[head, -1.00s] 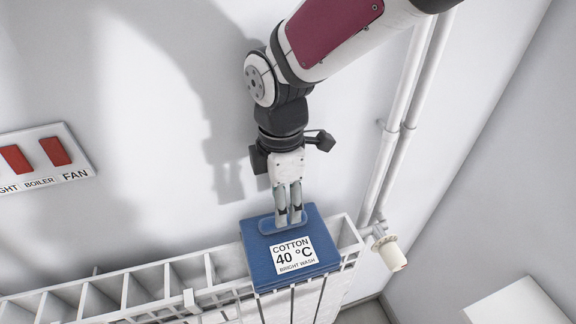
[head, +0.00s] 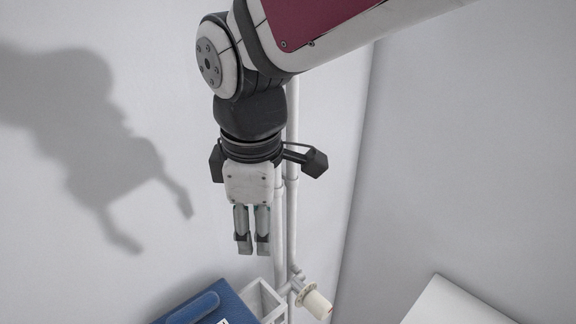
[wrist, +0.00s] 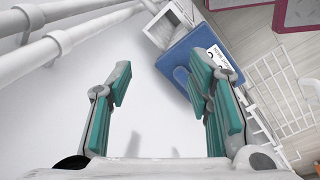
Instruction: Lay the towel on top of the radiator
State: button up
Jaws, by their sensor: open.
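The blue folded towel (head: 226,299) lies on top of the white radiator (head: 262,298) at the bottom of the head view, cut off by the picture edge. A raised blue loop shows on it. In the wrist view the towel (wrist: 183,50) appears beyond the right finger, partly hidden by it, with a bit of its white label showing. My gripper (head: 253,246) is above and apart from the towel, pointing down. In the wrist view my gripper (wrist: 160,76) has its teal-padded fingers spread wide with nothing between them.
White vertical pipes (head: 285,225) run along the wall behind my gripper. A cream valve knob (head: 316,303) sticks out at the radiator's end. A white flat-topped object (head: 455,306) stands at the lower right. The space around my gripper is free.

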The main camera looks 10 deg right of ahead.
jog(key=s+d+r+m+t, duration=0.1)
jog(key=s+d+m, duration=0.3)
jog(key=d+m, duration=0.3)
jog(key=s+d+r+m+t, duration=0.1)
jog(key=s+d+m, duration=0.3)
jog(key=d+m, duration=0.4)
jog(key=shift+s+d+r+m+t, duration=0.2)
jog(key=shift+d+r+m+t, duration=0.15)
jog(key=shift+d+t, duration=0.4)
jog(key=shift+c, duration=0.2)
